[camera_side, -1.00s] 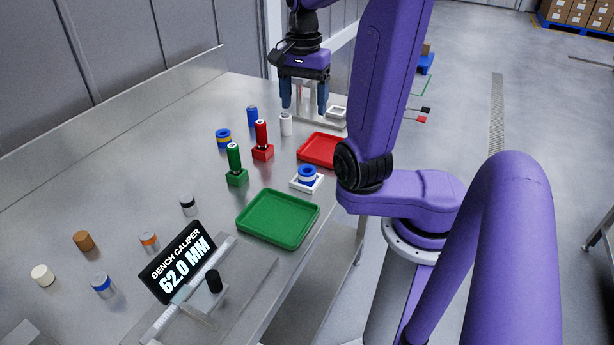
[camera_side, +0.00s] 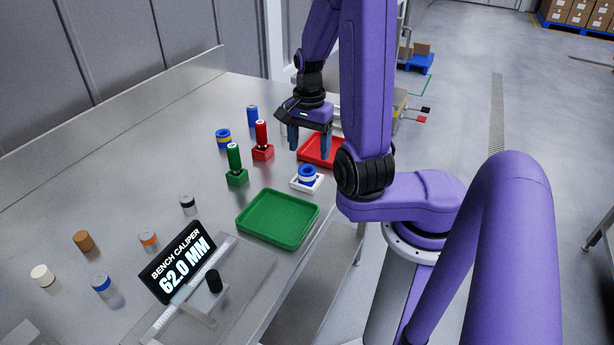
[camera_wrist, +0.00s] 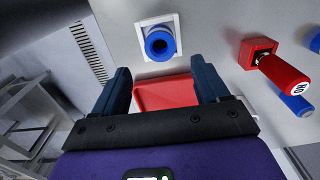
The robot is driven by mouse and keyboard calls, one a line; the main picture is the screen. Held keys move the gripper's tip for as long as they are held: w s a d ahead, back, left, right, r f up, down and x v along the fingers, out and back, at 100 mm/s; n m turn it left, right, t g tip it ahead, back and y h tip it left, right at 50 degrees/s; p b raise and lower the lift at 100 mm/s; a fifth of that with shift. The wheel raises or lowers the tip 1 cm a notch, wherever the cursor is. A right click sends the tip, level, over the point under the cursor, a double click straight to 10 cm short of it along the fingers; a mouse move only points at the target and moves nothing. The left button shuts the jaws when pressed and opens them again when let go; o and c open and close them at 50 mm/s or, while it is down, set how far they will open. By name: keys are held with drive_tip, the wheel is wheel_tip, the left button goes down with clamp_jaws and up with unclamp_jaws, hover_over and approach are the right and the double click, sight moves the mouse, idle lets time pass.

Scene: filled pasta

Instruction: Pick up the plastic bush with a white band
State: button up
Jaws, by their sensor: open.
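A blue bush (camera_side: 307,174) with what looks like a pale band sits upright on a small white square base near the table's right edge. In the wrist view the bush (camera_wrist: 159,44) shows its open bore, ahead of my fingers. A second blue bush (camera_side: 223,138) with a yellow band stands farther left. My gripper (camera_side: 309,142) is open and empty, pointing down above the red tray, behind the banded bush in the side view. In the wrist view my gripper (camera_wrist: 162,85) has its fingers apart with nothing between them but the tray below.
A red tray (camera_side: 309,156) and a green tray (camera_side: 249,232) flank the white base. Red (camera_side: 262,139) and green (camera_side: 235,165) upright gauges with handles stand to the left. Several other small cylinders and a bench caliper display (camera_side: 180,265) are nearer the camera. The left table middle is clear.

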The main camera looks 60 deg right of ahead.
sight(307, 176)
drive_tip(key=shift+a+f, duration=0.25)
drive_tip(key=shift+f, duration=0.9)
drive_tip(key=shift+a+f, duration=0.2)
drive_tip(key=shift+f, duration=0.95)
drive_tip(key=shift+w+f, duration=0.1)
drive_tip(key=shift+f, duration=0.5)
drive_tip(key=c, duration=1.2)
